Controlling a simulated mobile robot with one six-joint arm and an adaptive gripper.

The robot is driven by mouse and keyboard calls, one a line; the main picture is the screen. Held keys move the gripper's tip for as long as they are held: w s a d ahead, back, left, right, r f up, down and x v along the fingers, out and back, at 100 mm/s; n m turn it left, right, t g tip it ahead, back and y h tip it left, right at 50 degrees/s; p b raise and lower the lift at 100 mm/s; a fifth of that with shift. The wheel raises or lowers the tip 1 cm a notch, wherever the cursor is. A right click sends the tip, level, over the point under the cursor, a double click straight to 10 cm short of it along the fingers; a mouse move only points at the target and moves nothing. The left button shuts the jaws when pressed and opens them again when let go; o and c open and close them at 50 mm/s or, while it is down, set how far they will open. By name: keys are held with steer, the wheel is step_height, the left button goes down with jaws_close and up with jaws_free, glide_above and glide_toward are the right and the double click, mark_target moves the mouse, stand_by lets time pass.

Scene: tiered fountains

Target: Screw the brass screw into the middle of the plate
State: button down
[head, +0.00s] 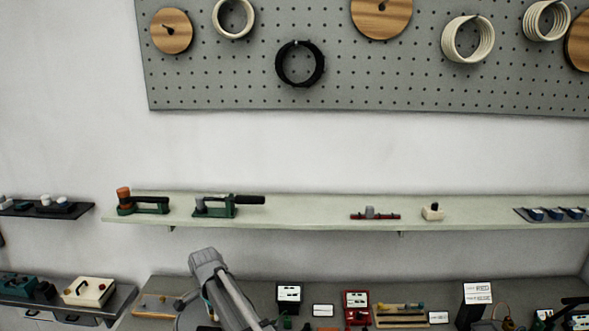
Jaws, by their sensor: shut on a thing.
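My grey arm rises from the bottom edge in the head view, with its bend above the workbench. My gripper is not in view, so I cannot see its jaws or what is in them. I cannot make out the brass screw or the plate. A flat wooden board (155,304) lies on the bench left of my arm. A tan piece with small parts on it (400,312) lies to the right, too small to identify.
The workbench (250,288) also holds a black meter (289,296), a red meter (356,305) and a white-labelled box (477,298). A pale shelf (310,208) with green tools runs above. A pegboard (340,85) with coils hangs higher. A cream box (88,291) stands left.

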stand_by(0.4)
steer(key=shift+m, duration=2.5)
steer(key=c, duration=0.7)
jaws_free()
steer(key=shift+r+p, duration=1.55)
